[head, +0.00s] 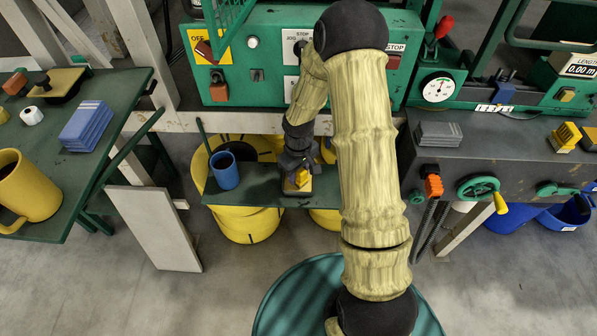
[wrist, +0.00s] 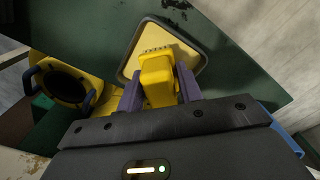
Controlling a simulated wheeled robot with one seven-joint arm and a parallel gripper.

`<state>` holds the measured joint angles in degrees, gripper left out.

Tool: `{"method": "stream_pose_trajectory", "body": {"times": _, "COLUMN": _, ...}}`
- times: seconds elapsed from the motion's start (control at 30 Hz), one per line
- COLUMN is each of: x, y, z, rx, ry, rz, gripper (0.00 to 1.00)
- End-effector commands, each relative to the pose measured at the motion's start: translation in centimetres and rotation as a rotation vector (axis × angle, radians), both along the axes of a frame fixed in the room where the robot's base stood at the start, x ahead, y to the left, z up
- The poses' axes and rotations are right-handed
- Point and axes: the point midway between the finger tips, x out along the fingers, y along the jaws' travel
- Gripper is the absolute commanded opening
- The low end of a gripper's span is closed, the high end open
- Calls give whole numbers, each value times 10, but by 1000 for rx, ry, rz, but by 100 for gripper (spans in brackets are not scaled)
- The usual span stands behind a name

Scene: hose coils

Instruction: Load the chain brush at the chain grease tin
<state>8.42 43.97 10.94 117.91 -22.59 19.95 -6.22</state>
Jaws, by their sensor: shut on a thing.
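My gripper (head: 297,160) is over the small dark green shelf below the machine panel. In the wrist view my gripper (wrist: 158,88) has its two purple fingers shut on the yellow block of the chain brush (wrist: 158,75). A row of small dark tips shows at the block's far edge. The brush (head: 303,178) is small in the head view.
Yellow buckets (head: 245,228) stand below. The left table (head: 95,165) holds blue blocks, a yellow mug and another tray. The right bench carries a gauge, valves and a yellow block (head: 565,136).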

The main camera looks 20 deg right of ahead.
Motion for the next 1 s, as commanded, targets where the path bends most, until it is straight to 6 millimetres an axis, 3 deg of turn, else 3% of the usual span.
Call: {"method": "stream_pose_trajectory", "body": {"times": 1.0, "x": 0, "y": 0, "z": 65, "rx": 0, "ry": 1, "rz": -1, "gripper": 18}}
